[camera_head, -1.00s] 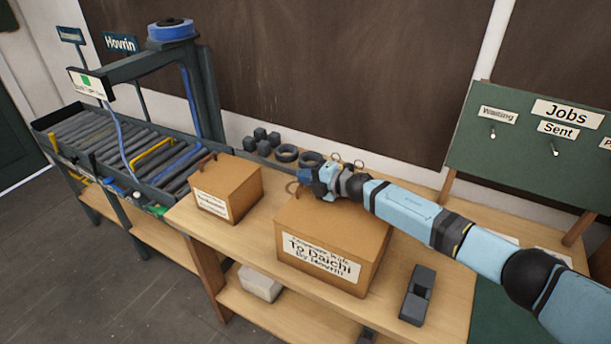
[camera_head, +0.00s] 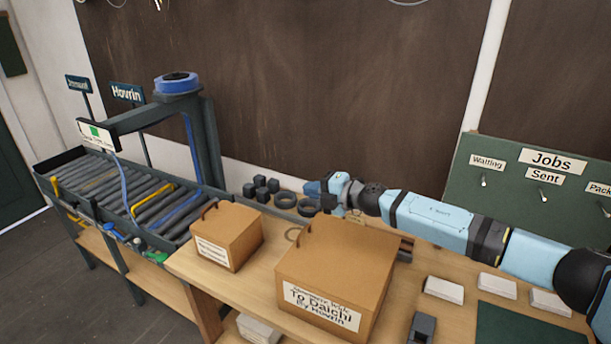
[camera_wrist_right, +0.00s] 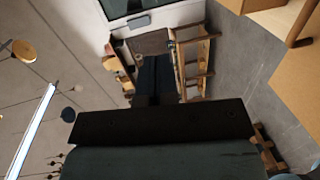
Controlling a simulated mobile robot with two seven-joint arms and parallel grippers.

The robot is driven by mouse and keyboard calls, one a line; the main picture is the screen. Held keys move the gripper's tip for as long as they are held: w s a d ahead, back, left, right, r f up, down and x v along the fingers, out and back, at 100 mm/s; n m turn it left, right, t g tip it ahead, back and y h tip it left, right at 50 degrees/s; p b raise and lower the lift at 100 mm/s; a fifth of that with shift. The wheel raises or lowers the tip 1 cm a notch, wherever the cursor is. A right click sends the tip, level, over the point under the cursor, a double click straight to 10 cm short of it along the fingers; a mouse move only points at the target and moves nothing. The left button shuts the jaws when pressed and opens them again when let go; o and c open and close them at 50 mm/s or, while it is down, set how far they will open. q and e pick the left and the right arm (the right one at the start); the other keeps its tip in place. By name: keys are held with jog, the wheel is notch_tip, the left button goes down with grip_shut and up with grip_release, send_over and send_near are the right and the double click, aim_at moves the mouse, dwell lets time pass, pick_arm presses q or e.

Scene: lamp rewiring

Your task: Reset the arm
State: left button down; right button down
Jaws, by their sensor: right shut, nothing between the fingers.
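My right arm (camera_head: 435,222) comes in from the right in the head view and reaches behind the large cardboard box. My right gripper (camera_head: 318,190) is at its far end, raised above the back of the bench, apart from the box, and shut with nothing in it. In the right wrist view the dark gripper (camera_wrist_right: 155,80) points across the room, with no task object at its tips. The large box (camera_head: 335,275) is closed and labelled "To Daichi By Hovrin". My left gripper is not in view.
A smaller box (camera_head: 228,237) stands left of the large one. Black rings (camera_head: 286,200) and dark blocks (camera_head: 262,188) lie at the back. A roller conveyor (camera_head: 120,195) with a blue-topped frame is at the left. White blocks (camera_head: 444,290) and a Jobs board (camera_head: 540,200) are at the right.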

jog(key=s+a+f+m+t+h, duration=0.2)
jog(key=s+f+m+t+h, duration=0.1)
jog(key=s+m, duration=0.4)
jog(key=s+a+f+m+t+h, duration=0.1)
jog(key=s+f+m+t+h, duration=0.15)
jog(key=s+m, duration=0.45)
jog(key=s+d+f+m+g+h, duration=0.35)
jog(key=s+d, duration=0.45)
jog(key=s, duration=0.4)
jog(key=s+d+f+m+g+h, duration=0.25)
jog(key=s+d+m+g, duration=0.35)
jog(key=s, duration=0.6)
jog(key=s+d+f+m+g+h, duration=0.15)
jog(key=s+d+f+m, duration=0.25)
jog(key=s+d, duration=0.7)
jog(key=w+a+f+t+y, duration=0.1)
jog(key=w+a+f+t, duration=0.1)
jog(key=f, duration=0.5)
jog(key=w+a+f+n+t+y, duration=0.1)
jog(key=w+a+f+t, duration=0.1)
jog(key=a+f+t, duration=0.3)
jog(key=shift+w+a+f, duration=0.15)
jog(key=shift+a+f, duration=0.3)
jog(key=shift+f, duration=0.75)
jog(key=shift+t, duration=0.25)
